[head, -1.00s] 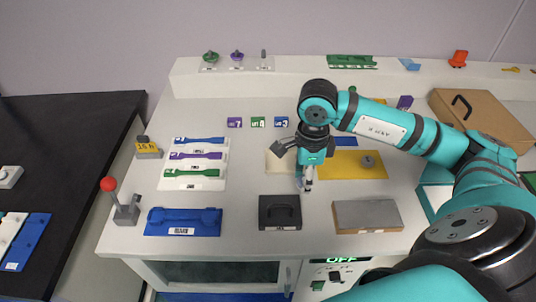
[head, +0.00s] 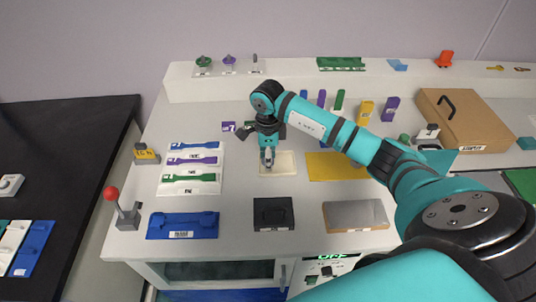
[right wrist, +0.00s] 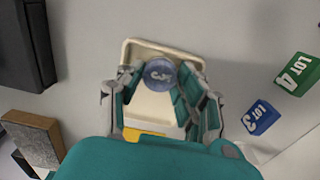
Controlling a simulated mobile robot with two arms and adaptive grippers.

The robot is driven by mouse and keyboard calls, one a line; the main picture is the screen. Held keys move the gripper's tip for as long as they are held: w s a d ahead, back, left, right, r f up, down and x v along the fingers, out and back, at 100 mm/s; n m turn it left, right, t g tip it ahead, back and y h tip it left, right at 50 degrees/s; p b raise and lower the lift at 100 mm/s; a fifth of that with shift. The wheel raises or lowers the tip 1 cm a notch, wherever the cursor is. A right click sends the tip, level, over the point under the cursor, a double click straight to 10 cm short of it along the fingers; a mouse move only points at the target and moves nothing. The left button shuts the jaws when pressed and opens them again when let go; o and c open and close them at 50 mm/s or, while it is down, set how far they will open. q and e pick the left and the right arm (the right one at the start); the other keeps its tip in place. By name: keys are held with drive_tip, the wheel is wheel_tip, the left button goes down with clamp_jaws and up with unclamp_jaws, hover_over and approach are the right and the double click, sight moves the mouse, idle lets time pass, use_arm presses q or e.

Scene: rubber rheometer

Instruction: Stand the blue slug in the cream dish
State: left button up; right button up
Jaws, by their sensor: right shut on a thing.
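My right gripper (head: 268,161) is over the left part of the cream dish (head: 288,168), pointing down. In the head view the fingers mostly hide the slug. My left gripper is in neither view.
A yellow mat (head: 325,168) lies right of the dish. A white sample board (head: 207,181) is at left. Blue LOT 3 (right wrist: 261,117) and green LOT 4 (right wrist: 297,74) blocks stand nearby.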

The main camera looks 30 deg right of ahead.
drive_tip(key=shift+f, duration=0.1)
drive_tip(key=shift+f+b, duration=0.15)
drive_tip(key=shift+b, duration=0.15)
drive_tip(key=o, duration=0.6)
drive_tip(key=shift+r+p, duration=0.25)
drive_tip(key=shift+p, duration=0.05)
drive_tip(key=shift+w+r, duration=0.1)
drive_tip(key=shift+r, duration=0.15)
wheel_tip(320, 180, up, 12)
drive_tip(key=b, duration=0.2)
drive_tip(key=shift+f+b, duration=0.25)
drive_tip(key=shift+b, duration=0.15)
